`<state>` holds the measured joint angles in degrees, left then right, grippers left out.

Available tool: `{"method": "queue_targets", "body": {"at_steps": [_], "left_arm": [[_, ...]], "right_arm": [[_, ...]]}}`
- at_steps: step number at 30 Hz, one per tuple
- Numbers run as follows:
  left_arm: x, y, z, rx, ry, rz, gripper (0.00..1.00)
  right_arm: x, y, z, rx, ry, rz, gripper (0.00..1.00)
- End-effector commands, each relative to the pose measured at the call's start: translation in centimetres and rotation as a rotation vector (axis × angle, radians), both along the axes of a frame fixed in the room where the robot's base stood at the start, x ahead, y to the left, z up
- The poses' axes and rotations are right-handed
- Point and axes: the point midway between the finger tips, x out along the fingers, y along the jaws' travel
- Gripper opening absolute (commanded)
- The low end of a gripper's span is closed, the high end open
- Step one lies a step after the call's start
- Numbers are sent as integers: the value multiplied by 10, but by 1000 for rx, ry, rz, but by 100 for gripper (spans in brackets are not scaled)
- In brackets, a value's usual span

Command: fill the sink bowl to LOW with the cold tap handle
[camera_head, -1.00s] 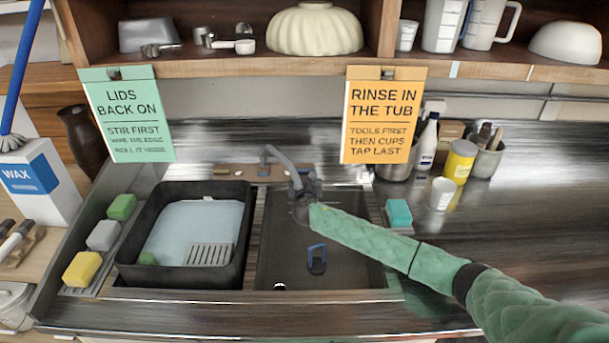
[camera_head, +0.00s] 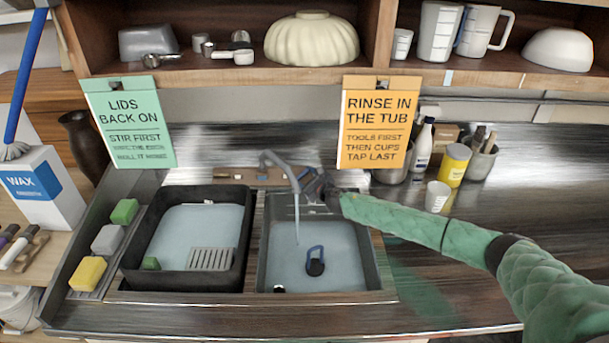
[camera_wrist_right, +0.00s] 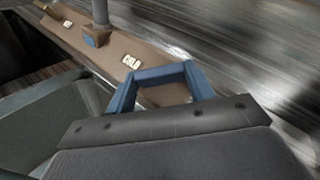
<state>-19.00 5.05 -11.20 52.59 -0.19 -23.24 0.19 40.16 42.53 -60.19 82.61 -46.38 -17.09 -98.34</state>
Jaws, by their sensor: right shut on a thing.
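The sink bowl (camera_head: 373,265) is the right-hand basin in the head view, with pale water (camera_head: 340,275) across its floor. A thin stream falls from the grey tap spout (camera_head: 278,160) into it. A blue loop with a dark base (camera_head: 315,262) stands in the water. I cannot make out a LOW mark. My right gripper (camera_head: 318,188) is at the tap's right side, shut on the cold tap handle, which is mostly hidden by it. In the wrist view, its blue fingers (camera_wrist_right: 160,76) are beside the COLD label (camera_wrist_right: 131,61). My left gripper is out of view.
A black tub (camera_head: 130,265) with water and a grey grate fills the left basin. Sponges (camera_head: 108,238) line its left side.

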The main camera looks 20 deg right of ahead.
Motion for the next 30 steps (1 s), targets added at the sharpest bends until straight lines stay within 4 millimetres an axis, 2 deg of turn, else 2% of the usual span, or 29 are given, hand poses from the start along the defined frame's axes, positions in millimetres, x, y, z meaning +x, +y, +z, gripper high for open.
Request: {"method": "queue_targets", "body": {"at_steps": [9, 25, 26, 29, 30], "left_arm": [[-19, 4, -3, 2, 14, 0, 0], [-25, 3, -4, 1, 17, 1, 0], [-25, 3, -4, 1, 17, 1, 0], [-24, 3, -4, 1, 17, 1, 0], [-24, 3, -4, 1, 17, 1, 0]], "right_arm": [[1, -2, 2, -70, 20, 98, 30], [1, -1, 1, -84, 24, 119, 30], [1, -1, 1, -84, 24, 119, 55], [1, -1, 1, -84, 23, 119, 74], [1, -1, 1, -84, 23, 119, 75]]}}
